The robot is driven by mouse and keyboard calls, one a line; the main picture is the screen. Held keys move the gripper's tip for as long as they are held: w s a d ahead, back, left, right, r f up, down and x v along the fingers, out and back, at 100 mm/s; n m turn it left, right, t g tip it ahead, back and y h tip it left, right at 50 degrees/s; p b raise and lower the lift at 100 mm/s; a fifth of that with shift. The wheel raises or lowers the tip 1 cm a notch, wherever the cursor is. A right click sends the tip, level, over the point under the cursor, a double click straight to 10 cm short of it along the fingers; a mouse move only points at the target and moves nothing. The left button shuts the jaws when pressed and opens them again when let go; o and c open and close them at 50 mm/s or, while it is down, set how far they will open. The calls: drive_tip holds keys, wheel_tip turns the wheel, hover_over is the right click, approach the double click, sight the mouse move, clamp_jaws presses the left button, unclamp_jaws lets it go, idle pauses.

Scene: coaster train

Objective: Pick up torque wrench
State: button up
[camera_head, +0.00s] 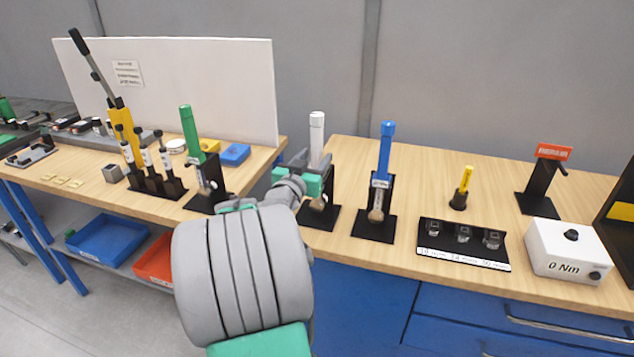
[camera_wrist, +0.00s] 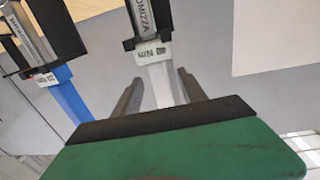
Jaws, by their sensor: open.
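Three torque wrenches stand upright in black stands: one with a green handle (camera_head: 189,132), one with a white handle (camera_head: 317,130) and one with a blue handle (camera_head: 386,150). My gripper (camera_head: 308,160) is at the white wrench, in front of its stand. In the wrist view my gripper (camera_wrist: 160,92) is open, with one finger on each side of the white handle (camera_wrist: 160,82); whether they touch it cannot be told. The blue wrench (camera_wrist: 68,98) is at the left there. My gripper hides part of the white wrench in the head view.
A yellow-handled tool (camera_head: 463,186), a black tray of sockets (camera_head: 462,244) and a white box marked 0 Nm (camera_head: 566,250) stand to the right on the wooden bench (camera_head: 430,170).

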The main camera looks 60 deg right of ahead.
drive_tip(key=shift+w+d, duration=0.1)
drive_tip(key=shift+d, duration=0.95)
drive_tip(key=shift+a, duration=0.1)
clamp_jaws()
idle(0.4)
drive_tip(key=shift+r, duration=0.15)
